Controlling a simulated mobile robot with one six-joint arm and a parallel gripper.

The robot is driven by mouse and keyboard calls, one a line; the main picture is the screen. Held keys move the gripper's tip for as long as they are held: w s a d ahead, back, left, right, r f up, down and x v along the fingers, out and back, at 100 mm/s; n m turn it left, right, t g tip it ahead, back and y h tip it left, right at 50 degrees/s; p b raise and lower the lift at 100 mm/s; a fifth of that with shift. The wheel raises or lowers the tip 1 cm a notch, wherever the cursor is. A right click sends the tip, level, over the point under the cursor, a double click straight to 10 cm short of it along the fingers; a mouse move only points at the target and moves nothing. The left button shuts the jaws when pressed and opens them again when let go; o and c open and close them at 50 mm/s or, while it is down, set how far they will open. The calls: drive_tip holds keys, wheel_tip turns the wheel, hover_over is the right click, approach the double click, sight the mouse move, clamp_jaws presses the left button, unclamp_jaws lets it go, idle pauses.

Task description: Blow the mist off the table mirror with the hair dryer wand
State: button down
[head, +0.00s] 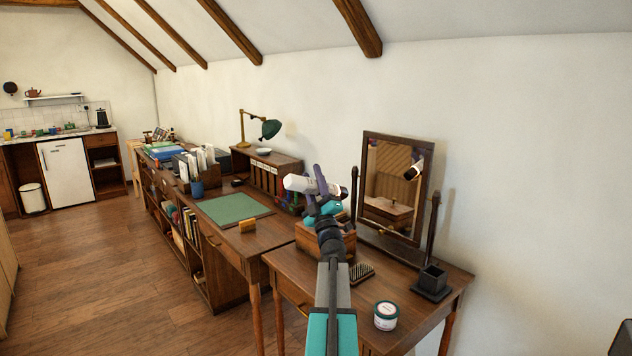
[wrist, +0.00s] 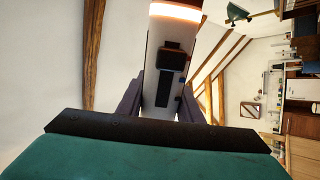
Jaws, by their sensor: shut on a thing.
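My gripper (head: 321,187) is shut on the white hair dryer wand (head: 297,183), which it holds in the air above the dressing table, left of the mirror. In the wrist view the wand (wrist: 165,45) lies between the two dark fingers, with black buttons on its body and a warm glow at its far end. The table mirror (head: 388,172) stands upright in a dark wooden frame between two posts. Its glass reflects wooden furniture and a white and dark piece of the wand. I cannot make out any mist on it at this size.
The dressing table (head: 417,308) bears a wooden box (head: 338,243), a brush (head: 361,272), a dark square holder (head: 432,282) and a white jar (head: 386,315). A desk with a green mat (head: 233,208) and lamp (head: 267,129) adjoins it. Floor at left is clear.

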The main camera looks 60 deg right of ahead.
drive_tip(key=shift+w+d+b, duration=0.3)
drive_tip(key=shift+w+b, duration=0.1)
drive_tip(key=shift+w, duration=0.45)
drive_tip(key=shift+w+d+b, duration=0.25)
drive_tip(key=shift+w+b, duration=0.15)
drive_tip(key=shift+w, duration=0.45)
drive_tip(key=shift+w+d+b, duration=0.3)
drive_tip(key=shift+w+b, duration=0.1)
drive_tip(key=shift+w, duration=0.45)
drive_tip(key=shift+s, duration=0.1)
drive_tip(key=s+a+f+b, duration=0.1)
drive_tip(key=s+f+b, duration=0.3)
drive_tip(key=f, duration=0.2)
drive_tip(key=shift+s+a+b, duration=0.3)
drive_tip(key=shift+b, duration=0.05)
idle(0.4)
idle(0.4)
drive_tip(key=shift+s+a, duration=0.25)
drive_tip(key=shift+s, duration=0.55)
drive_tip(key=shift+s+a, duration=0.3)
drive_tip(key=shift+s, duration=0.45)
drive_tip(key=shift+s+a, duration=0.25)
drive_tip(key=shift+s, duration=0.55)
drive_tip(key=shift+w, duration=0.1)
drive_tip(key=w+d+b, duration=0.3)
drive_tip(key=w+b, duration=0.1)
drive_tip(key=w, duration=0.5)
idle(1.2)
